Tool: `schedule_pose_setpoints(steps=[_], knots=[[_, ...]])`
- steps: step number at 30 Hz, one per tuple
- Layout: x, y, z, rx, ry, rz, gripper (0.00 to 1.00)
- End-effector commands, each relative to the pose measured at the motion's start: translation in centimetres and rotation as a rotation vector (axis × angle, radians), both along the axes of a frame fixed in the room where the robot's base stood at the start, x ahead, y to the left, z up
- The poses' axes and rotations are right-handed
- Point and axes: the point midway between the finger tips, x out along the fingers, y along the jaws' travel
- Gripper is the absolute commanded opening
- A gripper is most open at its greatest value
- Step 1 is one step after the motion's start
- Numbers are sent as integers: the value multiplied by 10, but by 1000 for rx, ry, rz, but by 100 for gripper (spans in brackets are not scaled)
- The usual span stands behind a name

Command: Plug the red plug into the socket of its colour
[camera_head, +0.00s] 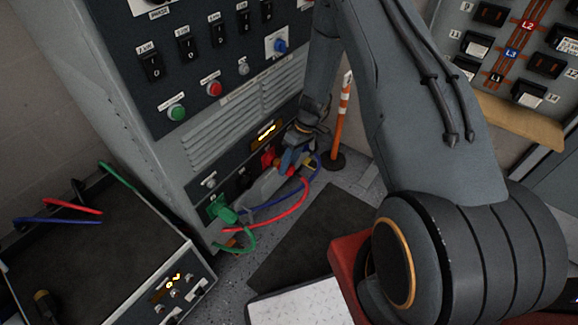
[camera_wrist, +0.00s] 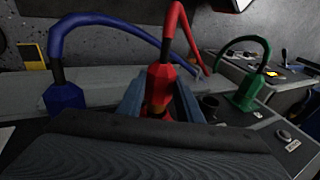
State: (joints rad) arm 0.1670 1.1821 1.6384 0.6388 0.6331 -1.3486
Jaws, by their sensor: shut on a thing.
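The red plug (camera_wrist: 160,84) stands between the two blue-grey fingers of my gripper (camera_wrist: 160,104) in the wrist view, its red cable arching up and back. My gripper is shut on it. In the head view my gripper (camera_head: 291,160) is at the cabinet's lower panel, mostly hiding the plug. A red piece (camera_head: 268,156) shows on the panel beside it; I cannot tell if it is the red socket. The plug's tip is hidden, so I cannot tell whether it is in a socket. The red cable (camera_head: 295,204) hangs below.
The blue plug (camera_wrist: 64,94) stands left of my gripper, the green plug (camera_wrist: 248,92) right; green also shows on the panel (camera_head: 221,209). A dark round opening (camera_wrist: 210,103) lies between red and green.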

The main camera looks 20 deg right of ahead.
Motion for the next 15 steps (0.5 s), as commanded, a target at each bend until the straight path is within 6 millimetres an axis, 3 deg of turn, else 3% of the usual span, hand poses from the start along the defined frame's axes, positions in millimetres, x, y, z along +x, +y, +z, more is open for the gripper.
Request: schedule_pose_setpoints(steps=[15], knots=[[9,6,0,0,-1,2,4]])
